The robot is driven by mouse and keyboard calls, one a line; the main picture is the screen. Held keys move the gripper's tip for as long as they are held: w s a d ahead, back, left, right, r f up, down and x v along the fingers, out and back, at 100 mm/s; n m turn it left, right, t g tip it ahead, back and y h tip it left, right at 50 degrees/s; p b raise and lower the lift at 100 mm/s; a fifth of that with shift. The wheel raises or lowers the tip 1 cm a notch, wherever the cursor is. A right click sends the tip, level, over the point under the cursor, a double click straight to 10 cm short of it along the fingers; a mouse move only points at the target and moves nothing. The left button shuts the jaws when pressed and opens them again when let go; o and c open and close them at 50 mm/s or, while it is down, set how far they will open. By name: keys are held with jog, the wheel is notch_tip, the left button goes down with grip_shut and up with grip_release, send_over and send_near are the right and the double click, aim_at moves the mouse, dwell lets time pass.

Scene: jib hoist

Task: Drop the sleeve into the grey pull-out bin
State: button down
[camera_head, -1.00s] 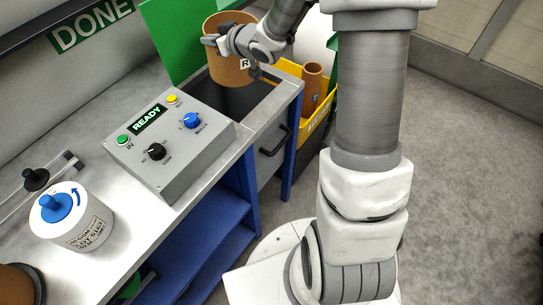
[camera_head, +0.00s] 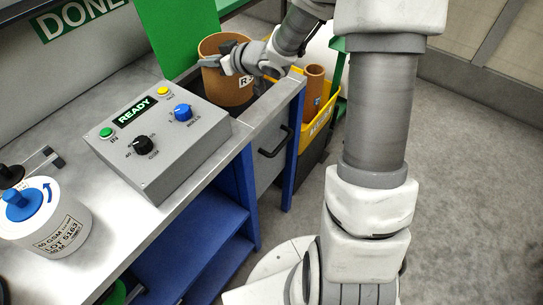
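I cannot tell whether the tube touches the bottom of the bin.
A control box (camera_head: 160,145) reading READY stands on the bench beside the bin. A white canister (camera_head: 52,225) with a blue knob is at the left. A yellow bin (camera_head: 321,121) holding a thin brown tube stands behind. A green panel (camera_head: 176,40) rises beside the sleeve.

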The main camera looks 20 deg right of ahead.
jog(key=shift+f+b, duration=0.55)
jog(key=shift+f, duration=0.3)
jog(key=c, duration=1)
grip_release()
jog(key=shift+p+v, duration=2.4)
jog(key=shift+v, duration=6.35)
jog(key=shift+w, duration=0.1)
